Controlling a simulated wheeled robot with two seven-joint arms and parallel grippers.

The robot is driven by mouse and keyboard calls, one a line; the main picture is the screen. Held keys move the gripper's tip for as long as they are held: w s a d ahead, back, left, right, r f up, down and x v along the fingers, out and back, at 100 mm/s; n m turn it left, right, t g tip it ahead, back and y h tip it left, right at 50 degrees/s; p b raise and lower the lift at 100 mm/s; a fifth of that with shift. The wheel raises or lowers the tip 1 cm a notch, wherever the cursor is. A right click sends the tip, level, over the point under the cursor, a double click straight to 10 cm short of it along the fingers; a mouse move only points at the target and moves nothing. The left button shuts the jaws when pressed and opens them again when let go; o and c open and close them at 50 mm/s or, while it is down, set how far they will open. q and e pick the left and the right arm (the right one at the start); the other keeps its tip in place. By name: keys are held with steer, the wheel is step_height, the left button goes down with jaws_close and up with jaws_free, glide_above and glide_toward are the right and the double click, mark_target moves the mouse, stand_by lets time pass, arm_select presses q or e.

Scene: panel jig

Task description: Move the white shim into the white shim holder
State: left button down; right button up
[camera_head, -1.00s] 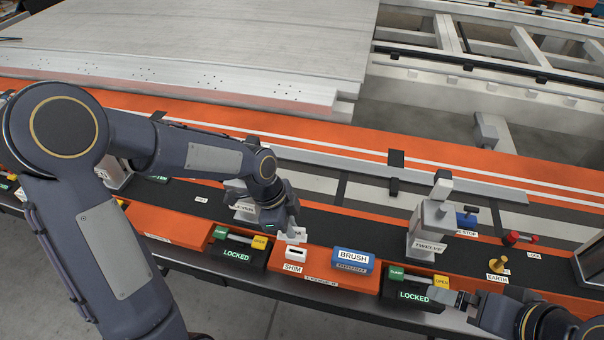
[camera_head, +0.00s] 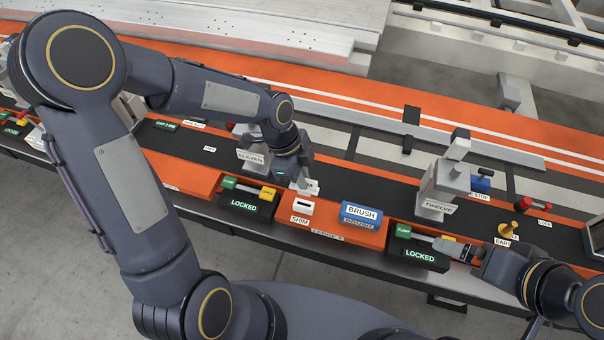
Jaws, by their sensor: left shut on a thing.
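The white shim (camera_head: 312,187) is a small pale plate with a partly visible label. My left gripper (camera_head: 301,183) is shut on it, and the fingers hide part of it. The white shim holder (camera_head: 302,207) is a small white block with a dark slot, on the orange rail above a SHIM label. The shim shows just behind and above the holder in the picture; I cannot tell whether they touch. My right gripper (camera_head: 462,250) is at the right LOCKED unit, beside its yellow part. Its jaw opening is too small to judge.
A blue BRUSH block (camera_head: 361,215) sits right of the holder. LOCKED units stand at left (camera_head: 245,202) and right (camera_head: 418,256). The grey TWELVE post (camera_head: 440,190) rises behind the right unit. The ELEVEN post is partly behind my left arm.

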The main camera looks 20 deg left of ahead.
mark_target(302, 193)
arm_select(q)
steer(key=shift+f+b, duration=1.2)
steer(key=shift+f, duration=0.6)
steer(key=shift+f+b, duration=2)
steer(key=shift+f, duration=0.05)
steer(key=c, duration=1.4)
jaws_free()
steer(key=shift+c, duration=0.2)
steer(key=shift+r, duration=0.1)
steer(key=shift+v, duration=3.85)
steer(key=shift+s, duration=0.1)
steer(key=s+a+r+n+t, duration=0.3)
steer(key=s+n, duration=0.5)
steer(key=n, duration=0.2)
steer(key=s+a+r+n+t, duration=0.2)
steer(key=s+a+r+n, duration=0.1)
steer(key=s+n, duration=0.5)
steer(key=shift+s+a+r+n+t, duration=0.15)
steer(key=shift+r+n+t, duration=0.2)
steer(key=shift+n, duration=0.75)
